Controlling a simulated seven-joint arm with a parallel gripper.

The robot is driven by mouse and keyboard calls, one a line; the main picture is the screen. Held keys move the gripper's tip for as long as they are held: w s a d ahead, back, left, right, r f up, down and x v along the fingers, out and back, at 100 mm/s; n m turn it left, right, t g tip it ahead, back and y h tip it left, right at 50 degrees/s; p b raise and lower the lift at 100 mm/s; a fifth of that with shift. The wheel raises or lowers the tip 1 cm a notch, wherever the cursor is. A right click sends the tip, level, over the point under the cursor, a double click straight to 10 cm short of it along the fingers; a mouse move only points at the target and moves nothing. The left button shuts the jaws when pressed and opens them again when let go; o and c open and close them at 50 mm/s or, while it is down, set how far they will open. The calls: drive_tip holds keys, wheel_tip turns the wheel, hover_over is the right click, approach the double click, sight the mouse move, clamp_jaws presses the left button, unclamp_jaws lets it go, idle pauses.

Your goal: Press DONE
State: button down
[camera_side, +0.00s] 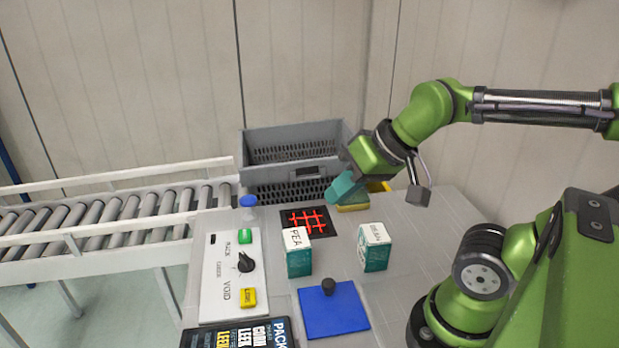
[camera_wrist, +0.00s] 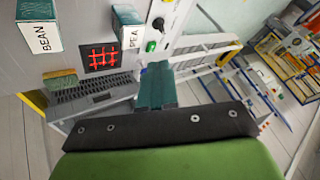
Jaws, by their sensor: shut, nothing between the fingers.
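The white control panel (camera_side: 222,275) lies on the left of the table. It carries a green button (camera_side: 245,236), a black knob (camera_side: 244,262) and a yellow block-like button (camera_side: 248,298) with small lettering that I cannot read surely. The panel's labels seem to include VOID. In the wrist view the green button (camera_wrist: 151,46) and the knob (camera_wrist: 158,23) show near the top middle. My gripper (camera_side: 333,195) is shut and empty, above the table's back edge, right of and apart from the panel. Its teal fingers (camera_wrist: 157,70) also show in the wrist view.
A PEA box (camera_side: 299,262) and a second box (camera_side: 374,258), marked BEAN in the wrist view (camera_wrist: 40,38), stand mid-table. A red-grid display (camera_side: 306,222), blue pad (camera_side: 333,312), blue-capped bottle (camera_side: 248,207) and sponge-like block (camera_side: 352,207) are nearby.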

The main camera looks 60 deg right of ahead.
drive_tip(key=m+t+y, duration=0.1)
drive_tip(key=m+y, duration=0.1)
drive_tip(key=m, duration=1.6)
hover_over(248, 236)
wheel_tip(248, 236, down, 12)
drive_tip(key=shift+w+d+r, duration=0.1)
drive_tip(key=shift+f, duration=4.45)
drive_tip(key=shift+f, duration=0.1)
